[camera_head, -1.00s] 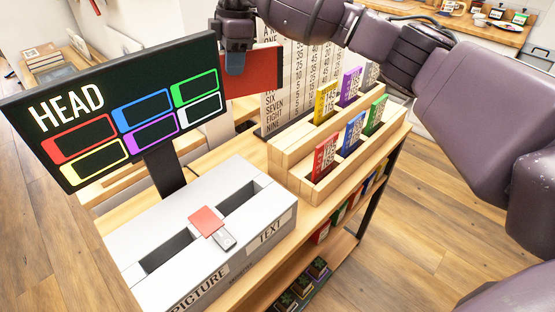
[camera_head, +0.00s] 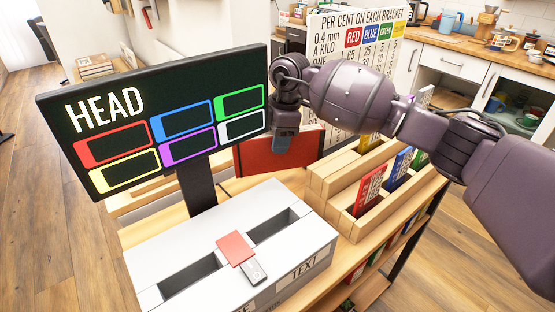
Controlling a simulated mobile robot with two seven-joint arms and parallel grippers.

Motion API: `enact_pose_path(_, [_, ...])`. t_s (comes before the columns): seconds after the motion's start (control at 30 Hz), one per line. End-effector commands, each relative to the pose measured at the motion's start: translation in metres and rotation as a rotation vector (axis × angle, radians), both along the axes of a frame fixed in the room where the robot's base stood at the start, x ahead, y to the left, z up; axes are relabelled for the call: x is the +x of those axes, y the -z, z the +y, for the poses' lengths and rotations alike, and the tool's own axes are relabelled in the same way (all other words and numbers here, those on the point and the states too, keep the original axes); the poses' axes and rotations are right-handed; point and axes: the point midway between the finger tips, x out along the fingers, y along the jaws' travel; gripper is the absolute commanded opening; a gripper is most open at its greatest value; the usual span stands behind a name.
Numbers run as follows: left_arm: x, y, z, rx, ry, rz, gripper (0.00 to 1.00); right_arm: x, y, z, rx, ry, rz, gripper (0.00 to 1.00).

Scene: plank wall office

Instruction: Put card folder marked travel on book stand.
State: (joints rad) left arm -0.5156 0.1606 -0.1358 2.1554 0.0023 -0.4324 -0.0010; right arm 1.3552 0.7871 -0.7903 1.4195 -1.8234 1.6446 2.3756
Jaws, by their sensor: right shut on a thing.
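My right gripper (camera_head: 283,143) reaches in from the right and points down behind the grey box, beside the screen. It is shut on a red card folder (camera_head: 265,157), which it holds upright at its top edge. My left gripper is not in view.
A black screen reading HEAD (camera_head: 160,110) stands on the left. A grey slotted box (camera_head: 290,255) with a small red-topped device (camera_head: 236,248) is in front. A wooden rack (camera_head: 340,190) with coloured cards stands right, before a printed board (camera_head: 335,60). Kitchen counter behind.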

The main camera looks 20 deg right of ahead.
Motion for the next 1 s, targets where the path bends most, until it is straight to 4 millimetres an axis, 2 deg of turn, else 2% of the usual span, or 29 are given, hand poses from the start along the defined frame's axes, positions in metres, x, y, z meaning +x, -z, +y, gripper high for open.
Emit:
enact_pose_path(0.07, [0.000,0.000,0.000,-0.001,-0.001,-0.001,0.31,0.000,0.005,0.000,0.001,0.000,0.000,0.00])
enact_pose_path(0.3, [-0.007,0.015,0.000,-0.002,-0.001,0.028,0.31,0.000,0.045,0.000,0.000,0.000,0.007,0.00])
enact_pose_path(0.4, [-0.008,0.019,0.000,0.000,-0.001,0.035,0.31,0.000,0.056,0.000,0.001,0.000,0.005,0.00])
enact_pose_path(0.83, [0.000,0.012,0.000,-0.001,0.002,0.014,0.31,0.000,0.056,0.000,0.001,0.000,-0.002,0.00])
enact_pose_path(0.87, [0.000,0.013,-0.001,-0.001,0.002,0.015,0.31,0.000,0.057,0.000,0.001,0.000,-0.001,0.36])
enact_pose_path(1.0, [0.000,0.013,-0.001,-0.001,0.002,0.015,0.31,0.000,0.057,0.000,0.000,0.000,0.000,0.57])
